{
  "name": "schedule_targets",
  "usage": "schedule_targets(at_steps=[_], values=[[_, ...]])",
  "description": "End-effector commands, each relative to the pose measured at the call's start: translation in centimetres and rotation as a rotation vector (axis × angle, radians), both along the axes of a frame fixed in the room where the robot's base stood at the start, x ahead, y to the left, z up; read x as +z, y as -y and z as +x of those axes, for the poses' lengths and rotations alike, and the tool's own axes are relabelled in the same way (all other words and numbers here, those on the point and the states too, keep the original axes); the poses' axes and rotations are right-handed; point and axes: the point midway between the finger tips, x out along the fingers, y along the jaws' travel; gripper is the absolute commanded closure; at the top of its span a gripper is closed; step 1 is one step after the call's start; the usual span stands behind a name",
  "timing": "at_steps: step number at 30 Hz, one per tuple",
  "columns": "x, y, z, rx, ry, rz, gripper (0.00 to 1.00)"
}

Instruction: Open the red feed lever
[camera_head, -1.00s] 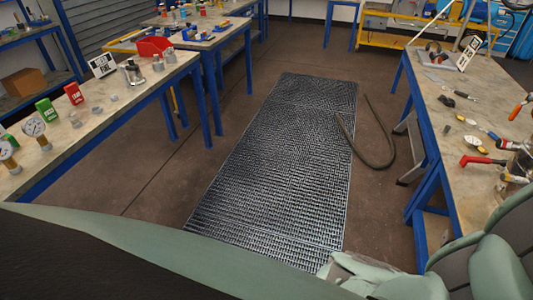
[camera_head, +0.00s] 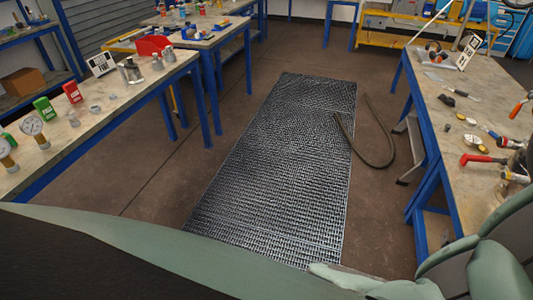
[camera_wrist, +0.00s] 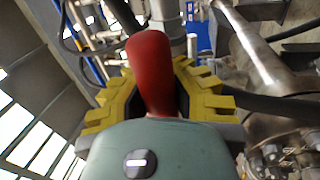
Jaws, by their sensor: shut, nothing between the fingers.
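The red lever (camera_wrist: 150,65) has a rounded red grip and stands upright in the middle of the wrist view. My gripper (camera_wrist: 158,95) has yellow stepped finger pads to the left and right of the lower part of the grip. The jaws are shut with nothing held between them. The grip overlaps the fingers in this view, and I cannot tell whether it touches them. The lower end of the lever is hidden behind my green gripper housing. My gripper is not visible in the head view.
In the wrist view, metal pipes (camera_wrist: 262,55) and a bolted flange (camera_wrist: 275,155) lie close on the right. In the head view, a bench (camera_head: 80,138) with gauges stands left and another bench (camera_head: 445,130) right. A floor grating (camera_head: 275,170) and a hose (camera_head: 375,163) lie between them.

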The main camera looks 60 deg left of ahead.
Motion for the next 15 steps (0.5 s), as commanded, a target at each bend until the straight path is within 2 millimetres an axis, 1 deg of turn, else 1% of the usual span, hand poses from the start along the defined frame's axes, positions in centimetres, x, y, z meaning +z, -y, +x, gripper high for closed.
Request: schedule_targets(at_steps=[15], values=[[0.54, -0.11, 0.04, 0.003, -0.020, -0.028, 1.00]])
